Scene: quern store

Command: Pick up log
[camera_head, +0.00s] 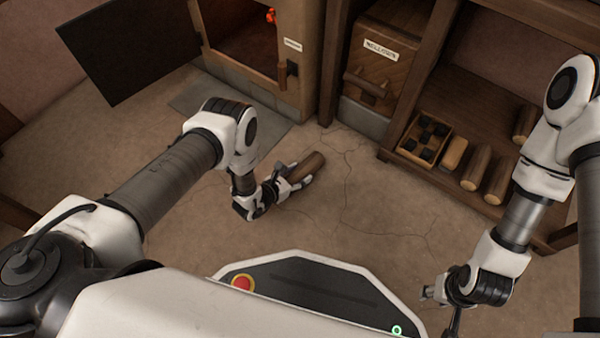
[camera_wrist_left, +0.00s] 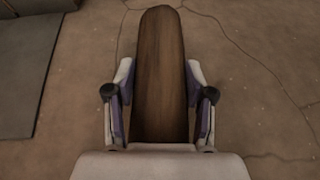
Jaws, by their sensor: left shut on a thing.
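A brown log (camera_head: 308,165) is held in my left gripper (camera_head: 294,180), above or at the floor in front of the open cabinet; I cannot tell its exact height. In the left wrist view the log (camera_wrist_left: 160,75) lies lengthwise between the two fingers of the left gripper (camera_wrist_left: 160,105), its far end pointing away. My right gripper (camera_head: 440,292) is at the lower right, away from the log, and its fingers are too small and partly hidden to read. Other logs (camera_head: 475,167) lie on the low shelf at the right.
A cabinet with an open dark door (camera_head: 128,45) stands at the back, with a grey slab (camera_head: 222,98) before it. A labelled wooden box (camera_head: 380,60) stands beside it. A divided crate (camera_head: 425,137) of dark pieces sits on the shelf. The middle floor is clear.

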